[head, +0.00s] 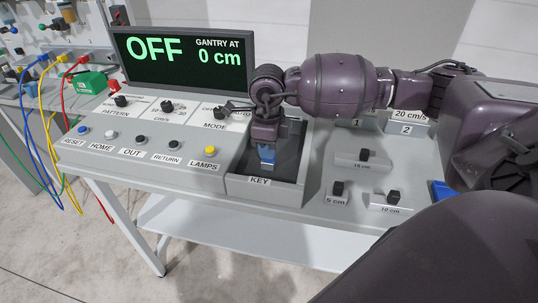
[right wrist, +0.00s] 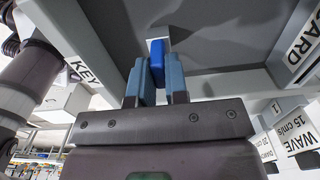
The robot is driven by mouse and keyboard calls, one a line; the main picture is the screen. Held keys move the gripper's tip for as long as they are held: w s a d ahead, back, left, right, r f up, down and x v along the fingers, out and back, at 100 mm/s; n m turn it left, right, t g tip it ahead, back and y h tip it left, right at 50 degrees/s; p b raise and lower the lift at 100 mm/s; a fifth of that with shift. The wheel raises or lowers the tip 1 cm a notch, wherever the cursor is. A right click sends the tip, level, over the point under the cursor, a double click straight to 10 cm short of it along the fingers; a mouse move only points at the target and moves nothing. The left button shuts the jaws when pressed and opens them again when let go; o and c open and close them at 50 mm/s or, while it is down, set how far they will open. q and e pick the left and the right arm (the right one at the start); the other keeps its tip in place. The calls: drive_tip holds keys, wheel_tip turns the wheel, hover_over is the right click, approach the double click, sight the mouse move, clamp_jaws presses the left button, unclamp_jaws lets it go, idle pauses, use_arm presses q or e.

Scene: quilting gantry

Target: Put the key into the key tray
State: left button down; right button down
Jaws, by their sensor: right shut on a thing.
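The key tray (head: 233,187) is a grey box with a dark floor and a KEY label on its front, in the middle of the console. My right gripper (head: 266,160) points down into it, with its fingertips inside the tray's outline. In the right wrist view, the right gripper (right wrist: 158,80) is shut on the blue key (right wrist: 157,50), which shows between the fingertips against the tray's dark floor. I cannot tell whether the key touches the floor. In the head view the key is not clearly distinct from the fingers. My left gripper is out of view.
A display (head: 180,58) reading OFF and 0 cm stands at the back left. A row of coloured buttons (head: 140,142) lies left of the tray. Dark-knobbed blocks (head: 365,158) marked in cm stand to its right. A blue thing (head: 441,190) is partly hidden by my arm.

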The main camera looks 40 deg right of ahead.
drive_tip(key=shift+r, duration=0.15)
drive_tip(key=shift+r+p, duration=0.35)
drive_tip(key=shift+r, duration=0.6)
drive_tip(key=shift+r+p, duration=0.5)
drive_tip(key=shift+r, duration=0.3)
